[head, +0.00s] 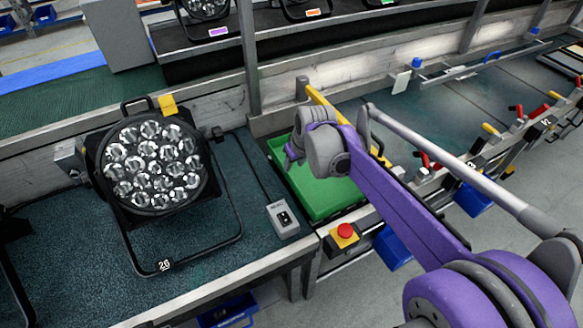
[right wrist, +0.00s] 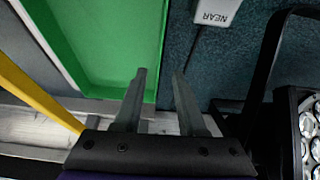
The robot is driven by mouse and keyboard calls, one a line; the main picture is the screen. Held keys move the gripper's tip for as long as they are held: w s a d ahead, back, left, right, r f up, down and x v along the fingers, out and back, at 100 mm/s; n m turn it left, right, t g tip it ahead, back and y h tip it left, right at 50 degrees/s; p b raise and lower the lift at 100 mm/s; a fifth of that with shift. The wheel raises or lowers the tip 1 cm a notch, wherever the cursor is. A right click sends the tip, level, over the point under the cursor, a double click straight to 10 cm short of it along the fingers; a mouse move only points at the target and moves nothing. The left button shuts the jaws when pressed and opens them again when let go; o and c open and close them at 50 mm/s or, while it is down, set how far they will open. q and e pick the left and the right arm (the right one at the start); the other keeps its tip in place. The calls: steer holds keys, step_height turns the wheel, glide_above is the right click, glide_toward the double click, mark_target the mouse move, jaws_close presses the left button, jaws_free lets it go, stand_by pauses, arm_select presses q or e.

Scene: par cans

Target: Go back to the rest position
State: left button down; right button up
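A black par can (head: 152,165) with several clear lenses stands on the dark teal work table (head: 225,268) at the left of the head view, with a yellow tag at its top and a stand marked 20. Its edge shows at the right of the right wrist view (right wrist: 308,135). My right gripper (head: 294,152) is over the far left part of a green tray (head: 318,188). In the right wrist view its two fingers (right wrist: 160,75) are apart with nothing between them. My left gripper is not in view.
A grey switch box (head: 283,218) with a cable lies on the table beside the tray. A red stop button (head: 345,231) sits at the table's front corner. A yellow bar (head: 322,101) runs by the tray. More par cans (head: 205,8) stand on the rear shelf.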

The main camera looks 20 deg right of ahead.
steer(key=shift+v, duration=1.25)
steer(key=s+a+p, duration=0.3)
steer(key=s+p, duration=0.1)
steer(key=s, duration=0.7)
steer(key=s+a+m+p, duration=0.1)
steer(key=s+p, duration=0.4)
steer(key=s, duration=0.7)
steer(key=shift+s+a+r+t, duration=0.3)
steer(key=shift+a+r+t, duration=0.15)
steer(key=shift+a, duration=0.45)
